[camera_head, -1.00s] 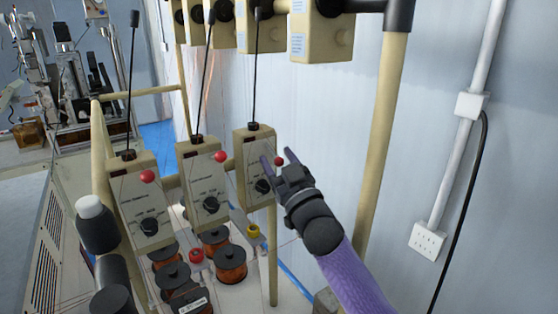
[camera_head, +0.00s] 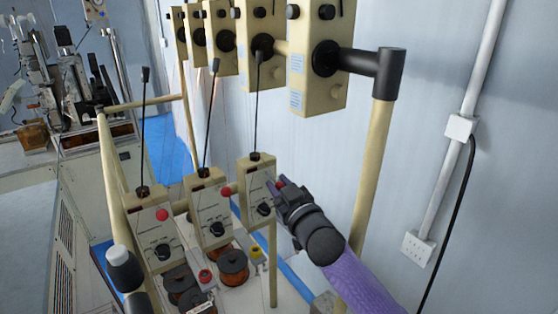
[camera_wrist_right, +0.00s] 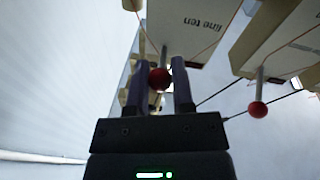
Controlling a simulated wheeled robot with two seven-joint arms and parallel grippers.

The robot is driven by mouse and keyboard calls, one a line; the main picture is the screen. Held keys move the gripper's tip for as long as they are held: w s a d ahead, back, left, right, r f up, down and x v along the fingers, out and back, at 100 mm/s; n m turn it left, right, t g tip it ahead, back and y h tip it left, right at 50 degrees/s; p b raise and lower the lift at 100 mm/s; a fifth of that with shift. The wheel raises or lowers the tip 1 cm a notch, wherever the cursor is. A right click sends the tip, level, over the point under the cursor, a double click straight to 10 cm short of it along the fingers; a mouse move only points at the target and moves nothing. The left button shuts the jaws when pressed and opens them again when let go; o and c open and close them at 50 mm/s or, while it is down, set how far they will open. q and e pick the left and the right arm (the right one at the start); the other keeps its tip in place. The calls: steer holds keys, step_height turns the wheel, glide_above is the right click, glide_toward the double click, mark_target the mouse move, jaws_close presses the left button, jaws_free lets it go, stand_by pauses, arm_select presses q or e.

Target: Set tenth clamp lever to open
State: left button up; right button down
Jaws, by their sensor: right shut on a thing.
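The rightmost cream clamp box (camera_head: 256,186) carries a dial and a lever with a red knob (camera_head: 280,183). In the right wrist view a box labelled "line ten" (camera_wrist_right: 205,27) has its red knob (camera_wrist_right: 160,78) between the two fingers, its thin lever stem running up to the box. My right gripper (camera_head: 276,188) comes from the lower right and is shut on this knob. In the right wrist view the fingers (camera_wrist_right: 158,82) hide the knob's sides. My left gripper is not in view.
Two similar boxes stand to the left, with red knobs (camera_head: 162,215) and (camera_head: 226,191) on levers. Thin black rods rise from the boxes. Upper boxes (camera_head: 318,60) hang on a rail with a cream post (camera_head: 371,165). Copper spools (camera_head: 233,265) sit below. The wall side is clear.

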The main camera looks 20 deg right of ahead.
step_height(320, 180, up, 2)
steer(key=g+p, duration=0.2)
steer(key=p, duration=0.2)
steer(key=shift+g, duration=0.3)
steer(key=shift+r+g+p, duration=0.1)
steer(key=shift+g+p, duration=0.25)
steer(key=shift+g, duration=0.35)
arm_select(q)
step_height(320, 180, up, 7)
arm_select(e)
steer(key=shift+w+r+n+g+h, duration=0.15)
steer(key=shift+r+g+h, duration=0.1)
steer(key=shift+g, duration=0.45)
steer(key=shift+w+r+n+g+h, duration=0.1)
steer(key=shift+r+n+g+h, duration=0.1)
steer(key=shift+g, duration=0.5)
steer(key=c, duration=0.5)
jaws_free()
arm_select(q)
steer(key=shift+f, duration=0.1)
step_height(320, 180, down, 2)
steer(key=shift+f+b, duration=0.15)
steer(key=shift+b, duration=1.05)
arm_select(e)
steer(key=v, duration=1)
